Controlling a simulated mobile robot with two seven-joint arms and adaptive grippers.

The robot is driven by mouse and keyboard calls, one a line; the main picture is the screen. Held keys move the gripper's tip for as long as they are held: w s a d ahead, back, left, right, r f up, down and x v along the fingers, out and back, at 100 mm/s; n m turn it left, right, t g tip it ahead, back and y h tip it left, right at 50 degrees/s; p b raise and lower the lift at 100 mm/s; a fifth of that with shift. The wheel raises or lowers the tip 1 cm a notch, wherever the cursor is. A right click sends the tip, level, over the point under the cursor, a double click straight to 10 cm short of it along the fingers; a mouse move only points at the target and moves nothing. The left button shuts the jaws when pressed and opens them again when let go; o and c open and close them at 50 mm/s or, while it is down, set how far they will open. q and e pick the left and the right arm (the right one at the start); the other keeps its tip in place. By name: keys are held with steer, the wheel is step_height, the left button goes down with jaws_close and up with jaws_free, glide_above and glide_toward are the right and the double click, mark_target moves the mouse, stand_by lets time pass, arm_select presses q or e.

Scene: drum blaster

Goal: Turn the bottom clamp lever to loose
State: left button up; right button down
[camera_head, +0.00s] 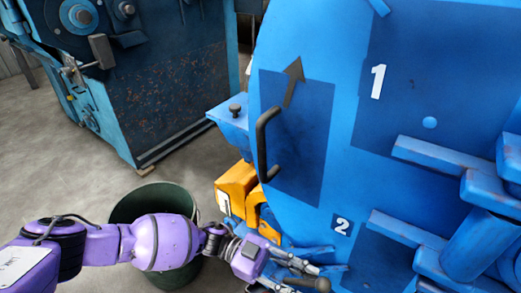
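The large blue drum blaster door (345,190) fills the right side, with a dark curved handle (264,145) and the numbers 1 and 2 on it. At its lower edge, blue clamp parts (310,252) and a dark rounded end (322,284), which looks like part of the bottom clamp lever, show low in the view. My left gripper (300,277) is beside these parts with its fingers spread apart. The dark end lies close to the fingertips; I cannot tell whether they touch it. The picture's lower edge cuts off part of this area. My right gripper is not in view.
A dark green bin (122,212) stands on the floor behind my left arm. A yellow part (236,187) sits beside the door's left edge. Blue hinge-like bars (440,155) stick out at right. Another blue machine (170,95) stands at the back left; open floor (45,150) lies before it.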

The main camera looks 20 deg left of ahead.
arm_select(q)
steer(key=shift+w+r, duration=0.1)
steer(key=shift+c, duration=0.4)
jaws_close()
